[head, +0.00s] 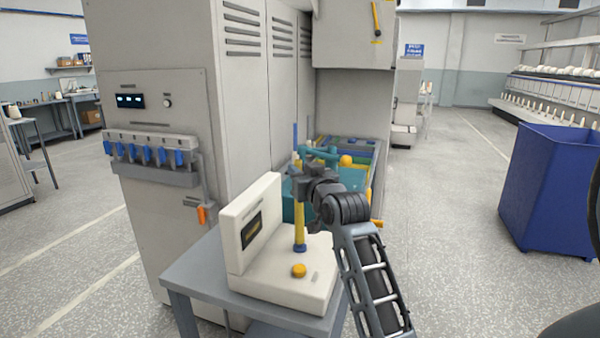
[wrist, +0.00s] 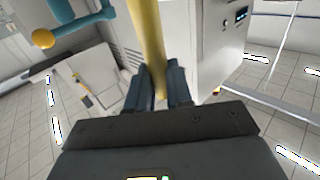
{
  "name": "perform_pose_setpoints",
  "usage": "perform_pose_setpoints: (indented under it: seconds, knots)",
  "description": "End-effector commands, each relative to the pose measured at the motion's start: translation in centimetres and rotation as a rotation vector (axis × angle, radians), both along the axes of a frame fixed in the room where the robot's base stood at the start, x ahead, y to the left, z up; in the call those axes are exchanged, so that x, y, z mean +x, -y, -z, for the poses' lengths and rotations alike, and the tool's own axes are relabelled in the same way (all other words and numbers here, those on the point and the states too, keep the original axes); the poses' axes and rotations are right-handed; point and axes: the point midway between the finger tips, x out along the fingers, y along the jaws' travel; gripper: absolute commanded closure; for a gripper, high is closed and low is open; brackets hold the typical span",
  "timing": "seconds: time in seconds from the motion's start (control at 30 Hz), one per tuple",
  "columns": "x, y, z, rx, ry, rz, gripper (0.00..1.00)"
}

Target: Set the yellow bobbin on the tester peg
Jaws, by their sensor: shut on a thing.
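The yellow bobbin (head: 299,222) is a slim tube, upright over the base of the cream tester (head: 288,290) in the head view. Its lower end meets a dark blue collar (head: 300,247) at the tester's top surface; I cannot tell whether it is seated or just in front. The tester peg itself is not visible apart from it. My gripper (head: 301,187) is shut on the upper part of the bobbin. In the wrist view the bobbin (wrist: 149,45) passes between the two dark fingers of my gripper (wrist: 160,85).
A teal arm with a yellow ball (head: 346,161) is behind my gripper. A blue bin (head: 550,190) stands right; floor between is clear.

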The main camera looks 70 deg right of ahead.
Motion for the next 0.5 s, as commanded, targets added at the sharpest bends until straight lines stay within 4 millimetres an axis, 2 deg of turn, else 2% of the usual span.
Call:
perform_pose_setpoints:
  seconds: [0.5]
  knots:
    - [0.0,0.0,-1.5,-0.001,0.001,0.0,1.0]
